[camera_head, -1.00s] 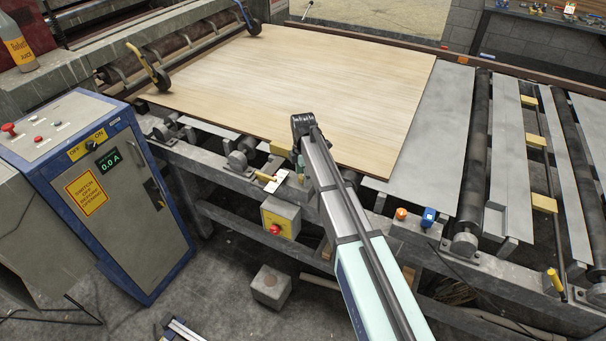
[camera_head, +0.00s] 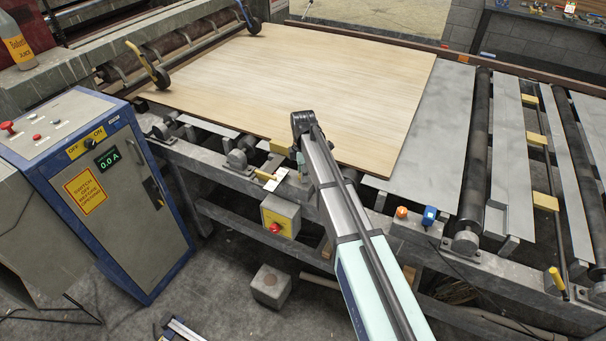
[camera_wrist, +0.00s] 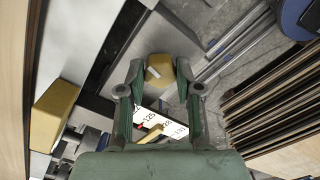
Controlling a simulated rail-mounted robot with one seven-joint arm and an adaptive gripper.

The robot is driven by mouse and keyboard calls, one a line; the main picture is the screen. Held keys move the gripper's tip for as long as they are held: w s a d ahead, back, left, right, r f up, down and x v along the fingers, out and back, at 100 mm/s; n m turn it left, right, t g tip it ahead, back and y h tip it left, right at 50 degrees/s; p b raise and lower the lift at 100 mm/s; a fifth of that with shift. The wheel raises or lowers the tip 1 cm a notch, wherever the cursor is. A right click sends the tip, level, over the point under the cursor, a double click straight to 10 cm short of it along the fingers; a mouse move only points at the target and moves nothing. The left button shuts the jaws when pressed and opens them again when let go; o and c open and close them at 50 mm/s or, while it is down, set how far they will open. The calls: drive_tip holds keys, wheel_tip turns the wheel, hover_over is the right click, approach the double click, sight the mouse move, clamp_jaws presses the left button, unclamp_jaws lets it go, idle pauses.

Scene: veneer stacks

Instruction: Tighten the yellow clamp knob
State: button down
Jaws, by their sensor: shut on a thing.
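The yellow clamp knob (camera_wrist: 161,66) shows in the wrist view, with a small pale mark on its face. My gripper (camera_wrist: 160,85) has its green fingers on both sides of the knob and is shut on it. A white scale strip (camera_wrist: 150,117) with black numbers and a red mark lies below the knob, partly between the fingers. In the head view my gripper (camera_head: 301,165) hangs at the front rail of the roller table, and my arm hides the knob there. A white scale card (camera_head: 274,182) with a yellow handle (camera_head: 264,175) is just left of it.
A wide veneer sheet (camera_head: 290,85) lies on the table behind my gripper. A yellow block (camera_wrist: 54,112) is left of the fingers, and stacked sheets (camera_wrist: 275,105) are at right. A grey-and-yellow switch box (camera_head: 281,215) hangs below the rail. A control cabinet (camera_head: 140,215) stands at left.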

drive_tip(key=m+b, duration=0.1)
drive_tip(key=m, duration=0.3)
drive_tip(key=shift+f+m, duration=0.1)
drive_tip(key=shift+m, duration=0.2)
drive_tip(key=m+b, duration=0.1)
drive_tip(key=m, duration=0.3)
drive_tip(key=shift+s+m, duration=0.1)
drive_tip(key=shift+m, duration=0.2)
drive_tip(key=m, duration=0.3)
drive_tip(key=shift+m+b, duration=0.3)
drive_tip(key=shift+b, duration=0.1)
drive_tip(key=m, duration=0.4)
drive_tip(key=shift+m+b, duration=0.3)
drive_tip(key=m, duration=0.3)
drive_tip(key=shift+m, duration=0.3)
drive_tip(key=m, duration=0.4)
drive_tip(key=shift+b, duration=0.35)
drive_tip(key=m, duration=0.5)
drive_tip(key=shift+a+m, duration=0.1)
drive_tip(key=shift+m, duration=1.7)
